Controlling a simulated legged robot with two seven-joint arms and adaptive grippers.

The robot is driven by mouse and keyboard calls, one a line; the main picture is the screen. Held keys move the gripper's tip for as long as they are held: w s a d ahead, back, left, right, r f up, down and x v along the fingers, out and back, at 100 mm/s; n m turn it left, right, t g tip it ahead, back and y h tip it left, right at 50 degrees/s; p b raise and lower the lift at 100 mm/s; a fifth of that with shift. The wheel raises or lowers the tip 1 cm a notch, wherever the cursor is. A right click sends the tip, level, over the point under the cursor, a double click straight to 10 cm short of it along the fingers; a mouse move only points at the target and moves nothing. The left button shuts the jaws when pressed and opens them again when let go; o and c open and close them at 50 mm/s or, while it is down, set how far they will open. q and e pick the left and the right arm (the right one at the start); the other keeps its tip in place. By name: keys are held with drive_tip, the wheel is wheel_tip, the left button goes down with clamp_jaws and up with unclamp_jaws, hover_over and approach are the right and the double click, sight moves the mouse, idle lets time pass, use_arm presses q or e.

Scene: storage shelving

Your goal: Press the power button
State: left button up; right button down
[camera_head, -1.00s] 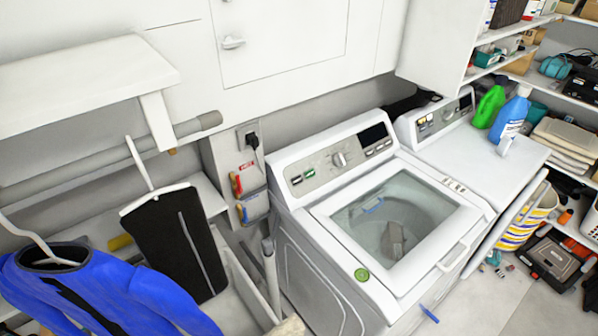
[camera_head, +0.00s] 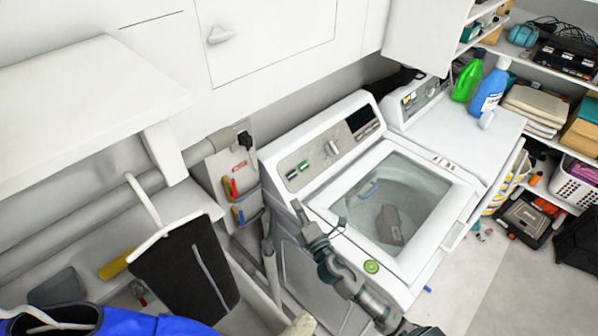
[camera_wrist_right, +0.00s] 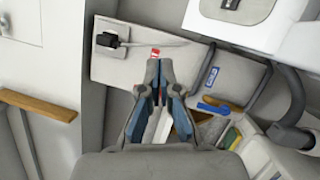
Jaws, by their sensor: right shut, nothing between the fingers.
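The white washer (camera_head: 290,222) stands in the middle of the head view with its grey control panel (camera_head: 318,160) along the back. The panel has a round knob (camera_head: 332,148), small green-and-white buttons (camera_head: 297,169) at its left end and a dark display (camera_head: 361,118) at its right. I cannot tell which button is the power button. My right gripper (camera_head: 298,207) is near the washer's left front side, below the panel's left end and apart from the buttons. In the right wrist view its fingers (camera_wrist_right: 160,66) are together and empty. My left gripper is out of view.
A second white machine (camera_head: 455,127) stands to the right with green (camera_head: 467,76) and blue bottles (camera_head: 490,88) on it. A wall box with an outlet (camera_head: 244,139) and tools is left of the washer. A black hanging item (camera_head: 185,270) and white shelf (camera_head: 80,95) fill the left.

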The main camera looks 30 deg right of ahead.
drive_tip(key=w+a+r+n+g+y, duration=0.25)
drive_tip(key=n+y, duration=0.35)
drive_tip(key=n, duration=0.7)
drive_tip(key=w+a+r+n+g+y, duration=0.1)
drive_tip(key=a+r+n+g+y, duration=0.25)
drive_tip(key=n+y, duration=0.65)
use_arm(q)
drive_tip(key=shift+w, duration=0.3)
use_arm(e)
drive_tip(key=w+d+f+n+g+h, duration=0.1)
drive_tip(key=w+d+n+g+h, duration=0.1)
drive_tip(key=d+n+h, duration=0.4)
drive_tip(key=w+d+f+n+g+h, duration=0.2)
drive_tip(key=d+n+h, duration=0.5)
drive_tip(key=d, duration=0.5)
drive_tip(key=shift+n+g, duration=0.3)
drive_tip(key=shift+g, duration=0.1)
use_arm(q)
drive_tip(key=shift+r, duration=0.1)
use_arm(e)
drive_tip(key=shift+a, duration=0.1)
